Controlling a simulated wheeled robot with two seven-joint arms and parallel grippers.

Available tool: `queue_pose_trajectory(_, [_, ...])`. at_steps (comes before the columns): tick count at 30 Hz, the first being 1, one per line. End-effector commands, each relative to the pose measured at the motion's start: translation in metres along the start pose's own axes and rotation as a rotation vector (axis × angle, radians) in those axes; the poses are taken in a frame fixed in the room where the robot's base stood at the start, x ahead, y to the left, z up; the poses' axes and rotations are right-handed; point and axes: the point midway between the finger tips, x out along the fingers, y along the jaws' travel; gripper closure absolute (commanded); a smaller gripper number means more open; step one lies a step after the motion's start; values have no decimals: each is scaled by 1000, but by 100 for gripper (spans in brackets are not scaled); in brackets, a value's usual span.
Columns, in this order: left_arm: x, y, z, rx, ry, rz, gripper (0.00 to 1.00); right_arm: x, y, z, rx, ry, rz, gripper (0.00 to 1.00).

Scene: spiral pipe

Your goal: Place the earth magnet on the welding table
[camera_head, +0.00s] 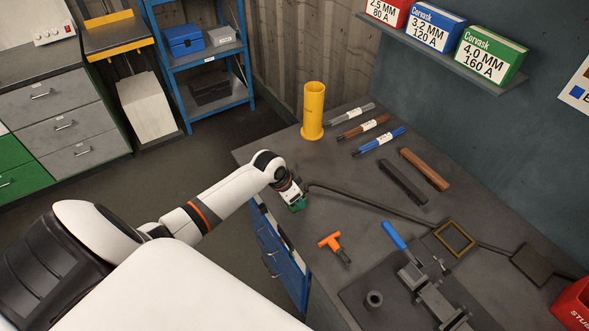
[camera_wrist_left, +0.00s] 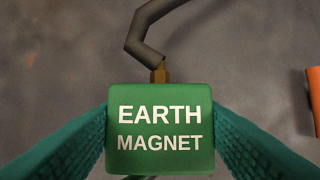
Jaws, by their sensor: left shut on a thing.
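The earth magnet (camera_wrist_left: 160,130) is a green block with white lettering, with a brass fitting and a dark cable at its far side. In the head view the magnet (camera_head: 298,205) is a small green patch at the left edge of the welding table (camera_head: 330,215). My left gripper (camera_wrist_left: 160,140) is shut on it, with a teal finger pad against each side. In the head view my left gripper (camera_head: 294,196) is over the near left part of the tabletop. Whether the magnet touches the table is unclear. My right gripper is in neither view.
An orange-handled tool (camera_head: 332,244) lies close by to the right. A yellow cylinder (camera_head: 314,110), several rods (camera_head: 363,126) and a clamp fixture (camera_head: 430,290) occupy the table. Bare tabletop lies around the gripper.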

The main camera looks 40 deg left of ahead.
Motion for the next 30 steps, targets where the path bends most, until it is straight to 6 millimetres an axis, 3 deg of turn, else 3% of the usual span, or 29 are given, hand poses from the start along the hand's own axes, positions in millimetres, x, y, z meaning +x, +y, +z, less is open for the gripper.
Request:
queue_pose_trajectory(2, [0,1,1,0,-4,2,93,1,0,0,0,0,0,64])
queue_pose_trajectory(3, [2,0,-1,0,0,0,44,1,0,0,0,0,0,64])
queue_pose_trajectory(7, [2,0,-1,0,0,0,24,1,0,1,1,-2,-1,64])
queue_pose_trajectory(15, [1,0,0,0,0,0,24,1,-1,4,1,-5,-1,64])
queue_pose_trajectory(20, [-10,1,0,0,0,1,24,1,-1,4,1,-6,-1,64])
queue_pose_trajectory(30, [-76,1,0,2,-1,3,24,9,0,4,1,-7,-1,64])
